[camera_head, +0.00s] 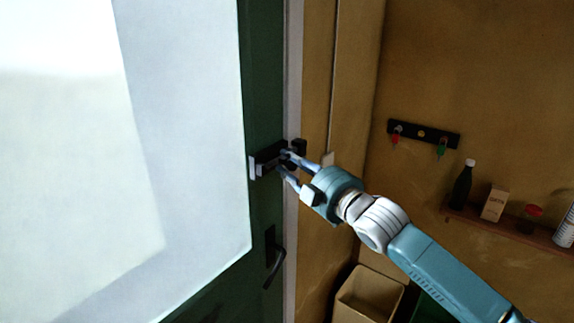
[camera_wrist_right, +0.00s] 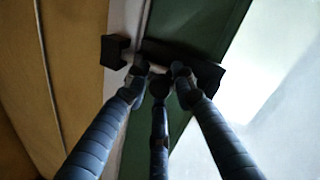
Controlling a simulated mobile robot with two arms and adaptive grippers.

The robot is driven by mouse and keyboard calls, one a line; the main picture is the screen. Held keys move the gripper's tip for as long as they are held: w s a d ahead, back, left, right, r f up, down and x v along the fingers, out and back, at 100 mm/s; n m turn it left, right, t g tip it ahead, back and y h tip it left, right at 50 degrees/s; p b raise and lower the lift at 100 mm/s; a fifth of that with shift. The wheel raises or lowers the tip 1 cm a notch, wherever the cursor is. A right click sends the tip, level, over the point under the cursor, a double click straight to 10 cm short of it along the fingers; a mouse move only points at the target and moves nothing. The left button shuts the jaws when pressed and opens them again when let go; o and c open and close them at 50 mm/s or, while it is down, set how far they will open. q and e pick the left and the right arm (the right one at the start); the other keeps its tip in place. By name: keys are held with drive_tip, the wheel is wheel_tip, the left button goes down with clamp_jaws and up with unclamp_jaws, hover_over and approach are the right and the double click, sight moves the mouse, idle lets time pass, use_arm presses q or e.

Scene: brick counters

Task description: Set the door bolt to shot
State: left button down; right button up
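The black door bolt (camera_head: 266,159) is mounted on the green door (camera_head: 262,90) near its edge, with a black keeper (camera_head: 299,147) on the frame beside it. In the right wrist view the bolt (camera_wrist_right: 207,72) is at the right and the keeper (camera_wrist_right: 114,51) at the left, with a bar between them partly behind my fingers. My right gripper (camera_head: 286,163) is at the bolt, its fingertips close together around the bar's middle. The fingertips also show in the wrist view (camera_wrist_right: 160,76); they hide any knob, and I cannot tell whether they grip it. My left gripper is not in view.
A black door handle (camera_head: 273,258) is below the bolt. To the right are a key rack (camera_head: 423,134), a shelf (camera_head: 510,228) with a dark bottle (camera_head: 462,186) and a small carton (camera_head: 494,203), and a tan bin (camera_head: 368,297) low down.

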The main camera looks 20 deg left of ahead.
drive_tip(key=shift+o, duration=0.8)
drive_tip(key=shift+w+d+f, duration=0.15)
drive_tip(key=shift+w+f, duration=0.05)
drive_tip(key=shift+w, duration=0.1)
drive_tip(key=shift+w+d, duration=0.1)
drive_tip(key=shift+d, duration=0.15)
drive_tip(key=shift+s, duration=0.3)
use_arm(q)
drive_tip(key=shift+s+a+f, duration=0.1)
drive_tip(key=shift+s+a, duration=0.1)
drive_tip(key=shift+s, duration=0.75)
use_arm(e)
drive_tip(key=v, duration=1.1)
drive_tip(key=shift+d, duration=0.35)
drive_tip(key=shift+f, duration=0.1)
